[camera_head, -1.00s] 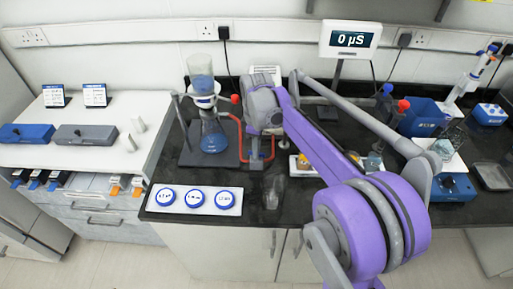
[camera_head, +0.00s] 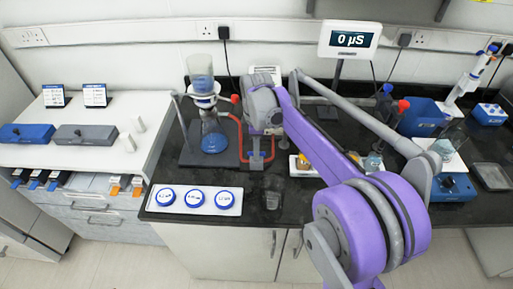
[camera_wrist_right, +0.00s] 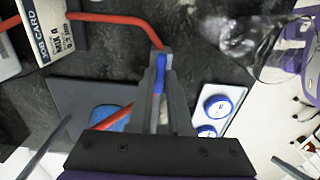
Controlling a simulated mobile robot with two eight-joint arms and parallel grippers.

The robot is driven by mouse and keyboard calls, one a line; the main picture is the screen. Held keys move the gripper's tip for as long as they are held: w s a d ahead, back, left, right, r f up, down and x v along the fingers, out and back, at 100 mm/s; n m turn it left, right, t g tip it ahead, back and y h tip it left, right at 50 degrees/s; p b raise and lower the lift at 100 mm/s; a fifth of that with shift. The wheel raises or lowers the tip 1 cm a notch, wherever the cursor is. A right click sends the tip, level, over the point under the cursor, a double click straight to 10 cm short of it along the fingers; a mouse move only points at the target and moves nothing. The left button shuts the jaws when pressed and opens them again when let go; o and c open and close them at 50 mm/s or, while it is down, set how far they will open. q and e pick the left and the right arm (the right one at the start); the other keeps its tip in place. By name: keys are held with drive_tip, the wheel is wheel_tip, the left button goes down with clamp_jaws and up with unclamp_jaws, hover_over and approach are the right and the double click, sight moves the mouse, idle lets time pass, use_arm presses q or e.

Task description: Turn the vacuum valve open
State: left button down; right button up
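The vacuum valve shows its narrow blue handle (camera_wrist_right: 159,75) in the right wrist view, with red tubing running to it. My right gripper (camera_wrist_right: 163,70) points down with its grey fingers close together on both sides of the handle. The fingers look shut on it, and they hide most of the valve body. In the head view my right gripper (camera_head: 262,145) is over the valve, beside the red tubing (camera_head: 235,120) from the filter flask (camera_head: 213,137). The exact contact is hidden there. My left gripper is not in view.
A glass funnel (camera_head: 200,75) stands above the flask. A white tray (camera_head: 180,207) with blue-lidded dishes and a clear beaker (camera_head: 272,199) stand near the front edge. A display reading 0 µS (camera_head: 350,40) stands behind my right arm. A blue bin (camera_head: 420,118) stands right.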

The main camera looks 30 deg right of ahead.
drive_tip(key=o, duration=0.4)
drive_tip(key=shift+c, duration=0.2)
wheel_tip(320, 180, up, 11)
drive_tip(key=shift+p, duration=0.35)
drive_tip(key=shift+s+f, duration=0.1)
drive_tip(key=shift+f, duration=0.05)
